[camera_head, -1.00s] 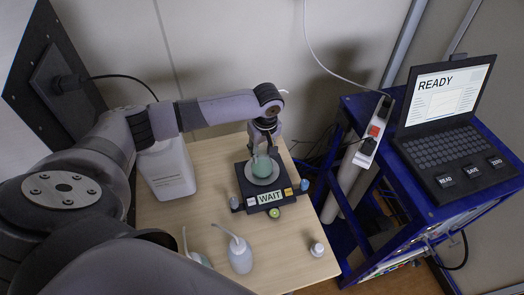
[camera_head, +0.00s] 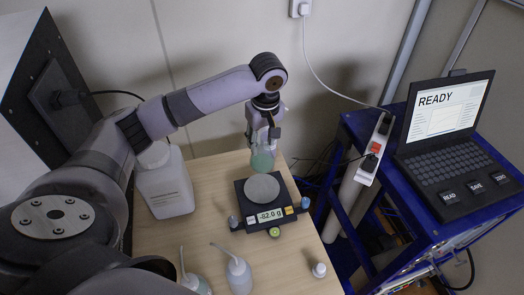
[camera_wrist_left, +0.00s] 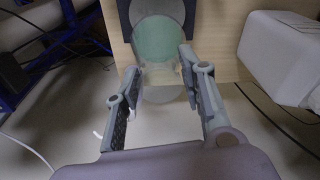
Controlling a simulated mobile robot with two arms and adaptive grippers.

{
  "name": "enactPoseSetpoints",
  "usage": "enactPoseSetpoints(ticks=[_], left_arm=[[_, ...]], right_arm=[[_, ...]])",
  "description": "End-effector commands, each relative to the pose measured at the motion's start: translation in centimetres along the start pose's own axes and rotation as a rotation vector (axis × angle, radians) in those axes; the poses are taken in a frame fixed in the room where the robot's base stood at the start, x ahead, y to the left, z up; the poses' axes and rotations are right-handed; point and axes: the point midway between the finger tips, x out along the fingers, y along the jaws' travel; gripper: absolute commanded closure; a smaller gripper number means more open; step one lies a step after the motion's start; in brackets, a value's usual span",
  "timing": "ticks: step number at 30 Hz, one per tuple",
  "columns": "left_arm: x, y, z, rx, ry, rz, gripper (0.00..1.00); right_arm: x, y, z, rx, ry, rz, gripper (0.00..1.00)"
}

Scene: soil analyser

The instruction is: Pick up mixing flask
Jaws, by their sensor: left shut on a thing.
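The mixing flask (camera_head: 263,158) is clear with green liquid in it. My left gripper (camera_head: 262,138) is shut on its upper part and holds it in the air, behind and above the scale. The left wrist view also shows the flask (camera_wrist_left: 158,42) between the two fingers (camera_wrist_left: 160,88), with its green liquid seen from above. The black scale (camera_head: 251,216) has a bare round grey pan (camera_head: 262,188) and its display reads -82.0 g. My right gripper is not in view.
A white jug (camera_head: 165,187) stands on the wooden table (camera_head: 200,225) at left. Two wash bottles (camera_head: 238,275) and a small white-capped container (camera_head: 319,270) stand at the front. A blue cart (camera_head: 400,215) with a laptop (camera_head: 445,130) reading READY is at right.

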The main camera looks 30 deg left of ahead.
Motion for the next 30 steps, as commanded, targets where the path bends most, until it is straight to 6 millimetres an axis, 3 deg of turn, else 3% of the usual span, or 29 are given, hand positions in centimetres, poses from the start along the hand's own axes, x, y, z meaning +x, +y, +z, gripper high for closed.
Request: enactPoseSetpoints(ticks=[15, 30], left_arm=[[-5.8, 0.1, -0.7, 0.000, 0.001, 0.002, 0.90], [-7.7, 0.1, -0.8, 0.002, 0.000, -0.001, 0.90]], right_arm=[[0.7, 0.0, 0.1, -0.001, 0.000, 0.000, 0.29], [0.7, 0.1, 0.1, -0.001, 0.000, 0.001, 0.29]])
